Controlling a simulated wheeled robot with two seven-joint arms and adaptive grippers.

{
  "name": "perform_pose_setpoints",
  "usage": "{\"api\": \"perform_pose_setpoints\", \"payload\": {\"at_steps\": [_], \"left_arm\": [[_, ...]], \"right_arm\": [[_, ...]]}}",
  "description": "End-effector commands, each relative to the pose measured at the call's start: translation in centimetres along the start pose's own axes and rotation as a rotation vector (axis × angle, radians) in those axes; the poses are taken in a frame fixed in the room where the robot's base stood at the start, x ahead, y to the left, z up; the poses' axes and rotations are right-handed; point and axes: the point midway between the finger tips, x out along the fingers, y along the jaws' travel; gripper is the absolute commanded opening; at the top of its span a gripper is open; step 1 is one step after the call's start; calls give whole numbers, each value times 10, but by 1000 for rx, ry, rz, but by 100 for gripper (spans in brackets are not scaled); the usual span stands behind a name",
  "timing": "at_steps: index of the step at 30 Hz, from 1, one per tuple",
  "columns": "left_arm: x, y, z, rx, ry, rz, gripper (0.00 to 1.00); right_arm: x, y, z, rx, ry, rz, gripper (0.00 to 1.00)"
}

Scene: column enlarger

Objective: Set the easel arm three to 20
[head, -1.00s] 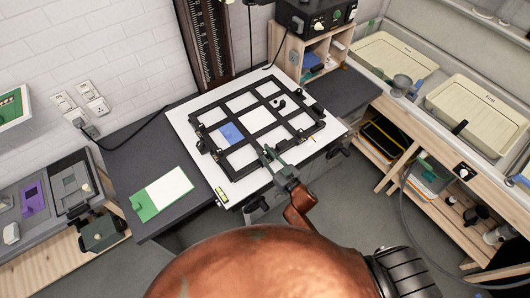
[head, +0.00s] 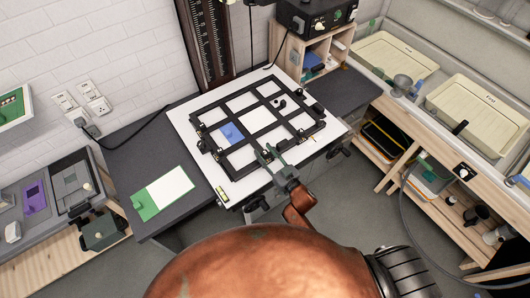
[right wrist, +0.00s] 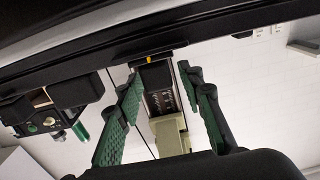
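The easel is a black frame with crossing bars (head: 257,120) on a white board. A small blue piece (head: 231,134) shows in one opening. Which bar is arm three, and its scale reading, cannot be made out. My right gripper (head: 269,154) is at the frame's near edge, its fingers apart. In the right wrist view the green-padded fingers (right wrist: 160,80) are spread with nothing clamped between them. A dark bar (right wrist: 220,35) with a small yellow mark (right wrist: 149,60) crosses just beyond the fingertips; contact cannot be told. My left gripper is not in view.
A green-and-white card (head: 162,193) lies on the dark bench left of the board (head: 190,140). The enlarger column (head: 207,45) rises behind the easel. A black control box (head: 316,15) sits on a wooden shelf at the back. Pale trays (head: 395,62) line the right side.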

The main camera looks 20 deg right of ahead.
Motion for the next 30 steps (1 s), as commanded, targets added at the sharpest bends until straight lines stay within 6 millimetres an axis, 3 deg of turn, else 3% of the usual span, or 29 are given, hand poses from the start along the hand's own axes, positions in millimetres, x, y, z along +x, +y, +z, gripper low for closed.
{"api": "perform_pose_setpoints", "payload": {"at_steps": [11,14,24,30], "left_arm": [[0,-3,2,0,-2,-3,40],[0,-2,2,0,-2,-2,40],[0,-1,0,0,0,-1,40],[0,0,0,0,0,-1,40]], "right_arm": [[-4,0,0,0,0,1,39],[-16,0,1,0,-2,1,39],[-85,0,1,0,-2,1,39],[-112,0,1,1,-2,1,39]]}}
